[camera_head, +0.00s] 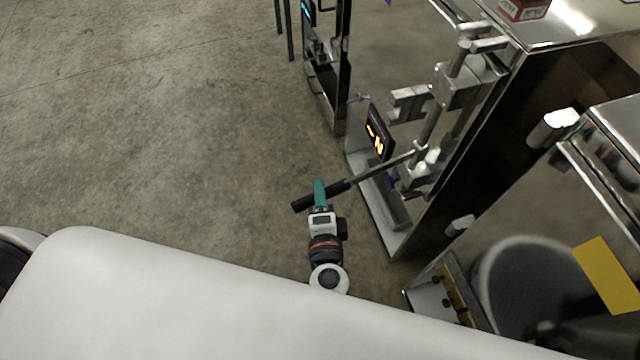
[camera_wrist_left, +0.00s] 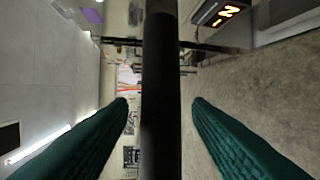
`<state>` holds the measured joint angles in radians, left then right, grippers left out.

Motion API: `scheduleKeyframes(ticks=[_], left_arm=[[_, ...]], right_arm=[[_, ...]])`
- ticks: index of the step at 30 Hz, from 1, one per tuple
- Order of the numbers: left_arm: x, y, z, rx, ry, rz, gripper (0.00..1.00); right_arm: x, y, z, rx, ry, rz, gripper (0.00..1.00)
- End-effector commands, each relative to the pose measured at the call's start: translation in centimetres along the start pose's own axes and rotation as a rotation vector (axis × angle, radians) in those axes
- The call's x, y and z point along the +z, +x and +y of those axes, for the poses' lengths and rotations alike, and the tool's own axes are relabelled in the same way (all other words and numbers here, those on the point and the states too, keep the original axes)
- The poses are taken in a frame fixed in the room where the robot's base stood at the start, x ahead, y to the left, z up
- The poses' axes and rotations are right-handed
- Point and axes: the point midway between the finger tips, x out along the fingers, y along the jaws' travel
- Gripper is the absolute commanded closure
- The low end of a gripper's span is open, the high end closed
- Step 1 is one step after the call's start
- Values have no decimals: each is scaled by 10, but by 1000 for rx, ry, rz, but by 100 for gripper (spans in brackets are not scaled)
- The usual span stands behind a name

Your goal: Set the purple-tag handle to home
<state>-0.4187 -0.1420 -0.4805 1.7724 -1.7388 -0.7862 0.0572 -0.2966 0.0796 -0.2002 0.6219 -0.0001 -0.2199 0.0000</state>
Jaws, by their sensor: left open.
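The handle is a metal lever ending in a black grip (camera_head: 301,204), reaching out left from the steel latch post (camera_head: 428,125) of the middle trailer. A small purple patch (camera_head: 392,180), perhaps the tag, shows below the lever near its post end. My left gripper (camera_head: 319,185) has teal fingers and is at the black grip. In the left wrist view the grip (camera_wrist_left: 161,110) runs between the two open fingers (camera_wrist_left: 160,101), with a gap on each side. Whether the fingers reach fully past the bar is hard to tell. My right gripper is not in view.
A display with orange characters (camera_head: 378,134) sits on the trailer just above the lever. Another trailer (camera_head: 328,60) stands behind, and one with a yellow plate (camera_head: 607,273) stands at the right. A red-and-white box (camera_head: 524,9) is on top. The floor at left is clear.

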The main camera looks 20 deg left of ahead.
Motion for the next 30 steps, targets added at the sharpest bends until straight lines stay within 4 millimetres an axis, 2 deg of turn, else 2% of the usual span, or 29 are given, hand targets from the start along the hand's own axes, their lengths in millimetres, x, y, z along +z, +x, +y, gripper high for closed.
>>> scheduleKeyframes(ticks=[6, 16, 17, 25, 30], left_arm=[[0, 24, 1, 1, 0, 0, 55], [0, 28, -1, -1, 0, -1, 55], [0, 28, -1, -1, 0, -1, 57], [0, 27, -1, -1, 0, -1, 100], [0, 27, -1, -1, 0, -1, 100]], right_arm=[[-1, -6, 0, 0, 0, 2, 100], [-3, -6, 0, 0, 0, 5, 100], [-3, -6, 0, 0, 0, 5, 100], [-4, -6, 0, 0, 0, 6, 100], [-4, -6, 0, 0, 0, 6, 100]])
